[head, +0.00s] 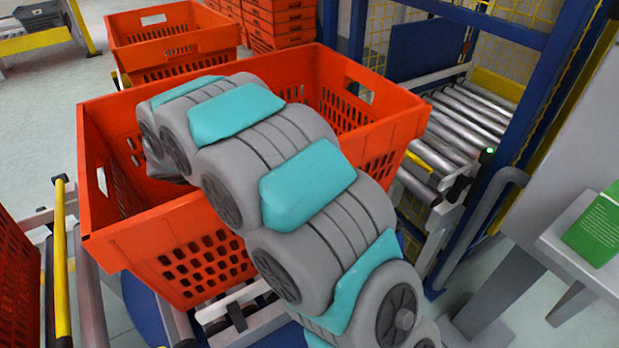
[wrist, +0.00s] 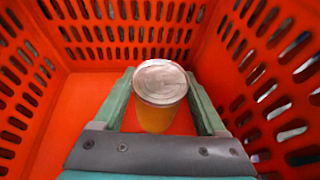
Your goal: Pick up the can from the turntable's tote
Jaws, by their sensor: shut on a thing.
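The can (wrist: 158,98) is yellow-orange with a silver lid. In the wrist view it stands upright inside the orange tote (wrist: 95,95), near the tote's perforated wall. My gripper (wrist: 160,100) has its two green fingers on either side of the can and is shut on it. The same tote (head: 190,250) shows in the head view on the blue turntable (head: 150,310), with my grey and teal arm reaching down into it. My arm hides the gripper and the can in the head view.
A roller conveyor (head: 470,120) with a blue frame stands to the right of the tote. Another orange tote (head: 175,50) stands behind. A green box (head: 598,228) lies on a grey surface at the right. Part of an orange tote (head: 15,285) shows at the left edge.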

